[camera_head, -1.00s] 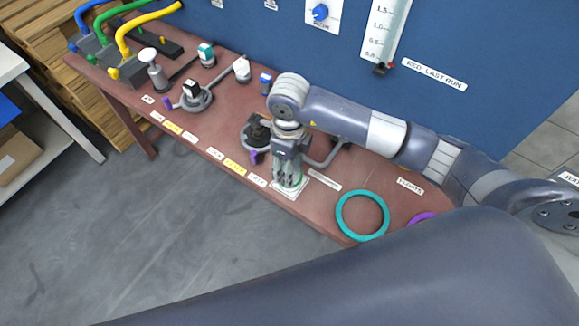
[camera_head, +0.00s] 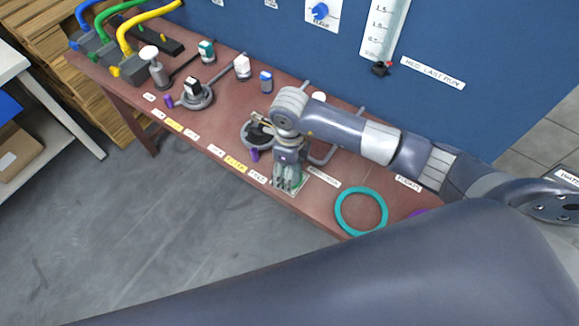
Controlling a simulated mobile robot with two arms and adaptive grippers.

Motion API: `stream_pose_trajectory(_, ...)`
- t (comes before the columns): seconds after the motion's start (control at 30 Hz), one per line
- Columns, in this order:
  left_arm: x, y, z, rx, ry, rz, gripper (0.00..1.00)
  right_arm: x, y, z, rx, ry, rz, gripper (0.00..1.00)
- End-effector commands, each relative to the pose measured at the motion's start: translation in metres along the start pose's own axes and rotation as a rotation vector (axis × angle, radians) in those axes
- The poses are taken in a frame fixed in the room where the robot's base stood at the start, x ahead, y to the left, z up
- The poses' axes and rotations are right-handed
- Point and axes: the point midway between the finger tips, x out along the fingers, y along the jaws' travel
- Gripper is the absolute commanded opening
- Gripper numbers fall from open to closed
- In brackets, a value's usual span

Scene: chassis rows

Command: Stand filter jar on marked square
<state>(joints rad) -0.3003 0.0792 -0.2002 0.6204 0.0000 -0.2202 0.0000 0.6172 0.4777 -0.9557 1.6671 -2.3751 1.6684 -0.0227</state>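My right arm comes in from the right, and its gripper (camera_head: 287,183) points down over the marked square (camera_head: 302,184) near the bench's front edge. The fingers stand around a small greenish, glassy body that looks like the filter jar (camera_head: 291,172). The wrist and fingers hide most of this jar. I cannot tell whether the fingers press on it or whether its base touches the square. The pale square shows only partly around the fingertips. My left gripper is not in view.
A dark round holder with a purple part (camera_head: 254,155) stands just left of the gripper. A teal ring (camera_head: 361,231) lies to the right. A similar round stand (camera_head: 194,98) and small bottles are further left. A blue panel (camera_head: 480,50) rises behind the bench.

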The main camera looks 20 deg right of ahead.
Motion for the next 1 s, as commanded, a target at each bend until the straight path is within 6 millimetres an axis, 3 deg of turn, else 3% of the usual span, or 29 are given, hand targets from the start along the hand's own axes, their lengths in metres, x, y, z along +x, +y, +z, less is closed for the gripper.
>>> stream_pose_trajectory(0.27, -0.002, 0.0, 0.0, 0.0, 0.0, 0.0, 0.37, -0.006, -0.001, 0.001, 0.0, -0.002, -0.002, 0.74)
stream_pose_trajectory(0.7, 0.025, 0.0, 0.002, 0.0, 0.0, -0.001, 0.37, -0.093, -0.001, 0.001, -0.001, -0.005, -0.004, 0.74)
stream_pose_trajectory(1.0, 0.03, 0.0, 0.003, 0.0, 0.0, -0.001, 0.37, -0.122, 0.0, 0.0, 0.0, 0.0, 0.0, 0.74)
